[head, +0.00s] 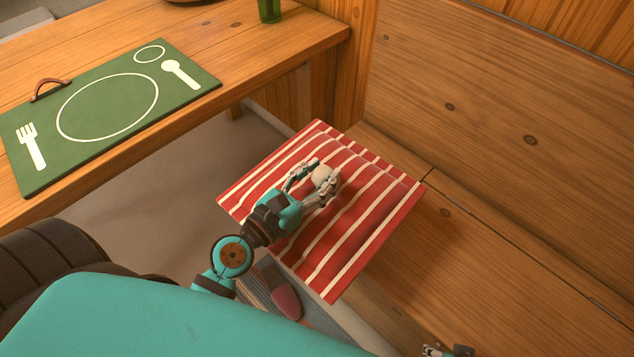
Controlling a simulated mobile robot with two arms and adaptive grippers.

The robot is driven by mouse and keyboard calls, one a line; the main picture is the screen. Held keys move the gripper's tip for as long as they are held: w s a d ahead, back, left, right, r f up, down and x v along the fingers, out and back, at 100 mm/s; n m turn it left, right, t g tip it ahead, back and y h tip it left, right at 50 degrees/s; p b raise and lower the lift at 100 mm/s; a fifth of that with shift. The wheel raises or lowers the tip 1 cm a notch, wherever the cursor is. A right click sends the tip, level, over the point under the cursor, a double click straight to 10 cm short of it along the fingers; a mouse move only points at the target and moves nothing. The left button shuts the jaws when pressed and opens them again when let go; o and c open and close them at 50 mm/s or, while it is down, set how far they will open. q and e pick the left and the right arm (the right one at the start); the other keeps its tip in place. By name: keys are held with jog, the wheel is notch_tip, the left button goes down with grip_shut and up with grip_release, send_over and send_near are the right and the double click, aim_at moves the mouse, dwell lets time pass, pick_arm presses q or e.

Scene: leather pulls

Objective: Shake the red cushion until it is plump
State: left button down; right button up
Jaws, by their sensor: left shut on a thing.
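The red cushion (345,250) with white stripes is in the middle of the head view. It looks thin and flat, with slight ripples at its far right edge, and overlaps the edge of the wooden bench in the picture. My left gripper (323,181) is over the cushion's middle, its fingers shut around a pale round knob (322,174) that seems to belong to the cushion. The fingers hide part of the knob. Only a small part of my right gripper (447,351) shows at the bottom edge; its jaws cannot be judged.
A wooden bench (480,265) with a high back (480,110) stands at the right. A wooden table (225,35) at upper left bears a green placemat (185,95) with a leather loop (50,88) and a green cup (269,10). A dark rounded seat (45,250) is at lower left.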

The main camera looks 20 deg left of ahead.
pick_arm(q)
notch_tip(320, 180, down, 5)
jog(key=shift+a, duration=0.15)
notch_tip(320, 180, up, 5)
jog(key=shift+r, duration=0.1)
jog(key=shift+f, duration=2.6)
jog(key=shift+r, duration=0.1)
